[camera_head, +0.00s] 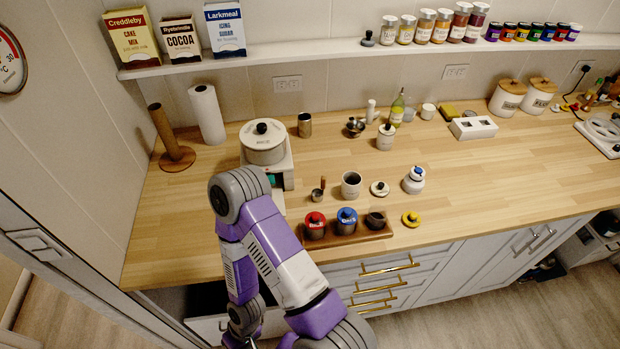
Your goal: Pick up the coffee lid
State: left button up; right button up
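A round white lid with a black knob (379,188) lies flat on the wooden counter. Just left of it stands an open white canister (351,185) with a dark inside. A yellow lid with a dark knob (411,219) lies near the counter's front edge, right of a small open dark pot (375,220). The labels are too small to read, so I cannot tell which lid is the coffee lid. My purple and white arm rises in front of the counter at left and folds down to the bottom edge. No gripper fingers show.
A wooden tray (346,238) holds the pot and red-lidded (315,225) and blue-lidded (347,219) jars. A small scoop (318,193) stands left of the canister; a white jug (414,180) stands right. A large lidded appliance (263,143) is behind my arm. The right counter front is clear.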

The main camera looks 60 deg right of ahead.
aim_at(378, 188)
jog(key=u, duration=0.75)
jog(key=k, duration=1.55)
jog(key=z, duration=1.8)
